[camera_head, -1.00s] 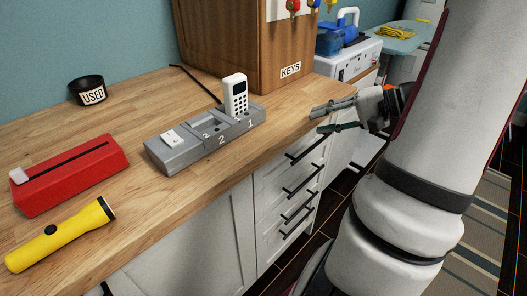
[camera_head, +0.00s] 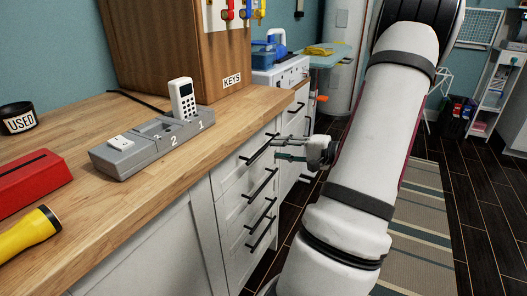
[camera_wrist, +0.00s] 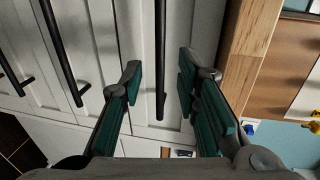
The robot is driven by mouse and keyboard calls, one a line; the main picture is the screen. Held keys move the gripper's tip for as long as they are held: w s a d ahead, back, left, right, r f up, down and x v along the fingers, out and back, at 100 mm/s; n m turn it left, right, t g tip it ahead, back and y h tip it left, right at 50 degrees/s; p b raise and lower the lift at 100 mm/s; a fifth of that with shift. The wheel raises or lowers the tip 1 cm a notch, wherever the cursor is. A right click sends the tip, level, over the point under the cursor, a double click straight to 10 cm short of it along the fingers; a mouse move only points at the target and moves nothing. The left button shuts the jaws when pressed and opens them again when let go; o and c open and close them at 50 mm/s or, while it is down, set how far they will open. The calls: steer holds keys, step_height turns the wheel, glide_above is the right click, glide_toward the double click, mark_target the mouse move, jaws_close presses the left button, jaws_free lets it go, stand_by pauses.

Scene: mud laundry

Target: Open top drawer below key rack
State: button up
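The key rack, a brown wooden box (camera_head: 160,45) labelled KEYS, stands on the counter. Below it is a stack of white drawers with black bar handles. The top drawer (camera_head: 233,168) looks closed, and its handle (camera_head: 259,149) is the uppermost. My gripper (camera_head: 278,148) is at the right end of this handle. In the wrist view, the top handle (camera_wrist: 160,50) lies between the spread green-padded fingers of my gripper (camera_wrist: 160,75), with gaps on both sides. The fingers are open and hold nothing.
Lower drawer handles (camera_head: 262,184) stick out just below. The wooden countertop edge (camera_head: 215,130) overhangs above the drawers. A grey dock (camera_head: 150,145) with a white handset (camera_head: 183,98) stands on the counter. Dark floor and a striped rug (camera_head: 420,210) lie to the right.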

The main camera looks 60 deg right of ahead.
mark_target(265, 146)
steer(key=b+x, duration=0.1)
steer(key=x, duration=0.5)
jaws_close()
